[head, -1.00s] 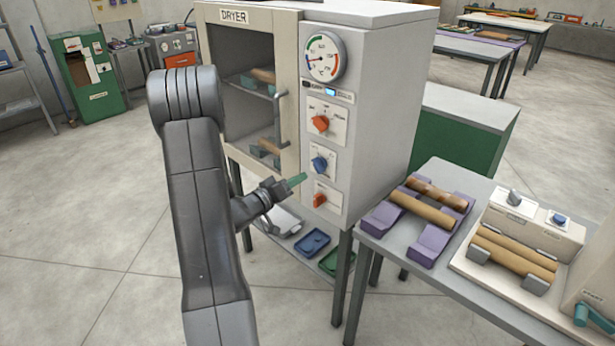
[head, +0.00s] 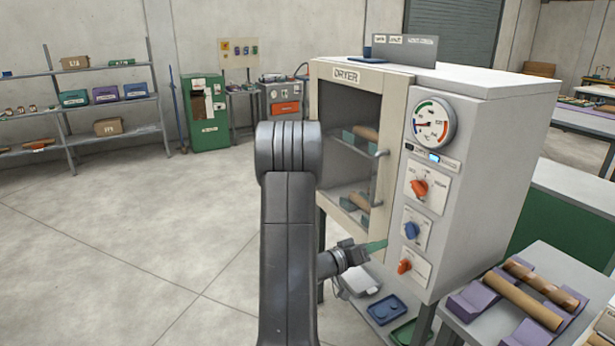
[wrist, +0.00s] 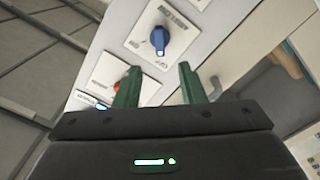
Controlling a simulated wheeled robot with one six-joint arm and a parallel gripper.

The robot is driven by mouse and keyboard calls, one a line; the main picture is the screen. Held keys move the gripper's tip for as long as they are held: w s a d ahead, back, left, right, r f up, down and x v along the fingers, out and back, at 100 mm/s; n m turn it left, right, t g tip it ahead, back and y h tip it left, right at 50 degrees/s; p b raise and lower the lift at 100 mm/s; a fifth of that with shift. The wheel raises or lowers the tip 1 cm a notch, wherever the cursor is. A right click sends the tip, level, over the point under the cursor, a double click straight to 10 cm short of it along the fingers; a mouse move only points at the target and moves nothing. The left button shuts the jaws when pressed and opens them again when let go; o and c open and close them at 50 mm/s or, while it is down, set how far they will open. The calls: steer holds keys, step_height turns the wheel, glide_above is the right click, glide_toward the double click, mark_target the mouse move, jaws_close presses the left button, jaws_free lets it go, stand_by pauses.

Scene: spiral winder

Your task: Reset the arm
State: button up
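My gripper (head: 378,246) is in front of the dryer's control side, at the end of my arm, with green fingers pointing right. In the wrist view my gripper (wrist: 158,82) has its two fingers apart with nothing between them. The dryer (head: 500,130) is a cream and grey cabinet with a glass door, a round gauge (head: 432,124) and several knobs. The blue knob (head: 411,231) is close to the fingertips in the head view. In the wrist view the blue knob (wrist: 159,41) lies beyond the fingers, apart from them.
Wooden rolls lie inside the dryer. A table (head: 458,325) with purple cradles and brown rolls is at lower right. Blue (head: 386,310) and green trays are under the dryer. Shelves (head: 110,101) and a green machine (head: 205,112) stand far back. The floor at left is clear.

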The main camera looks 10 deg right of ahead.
mark_target(407, 233)
steer(key=p+x, duration=0.2)
steer(key=x, duration=0.9)
steer(key=shift+w+d, duration=0.1)
steer(key=shift+d, duration=0.3)
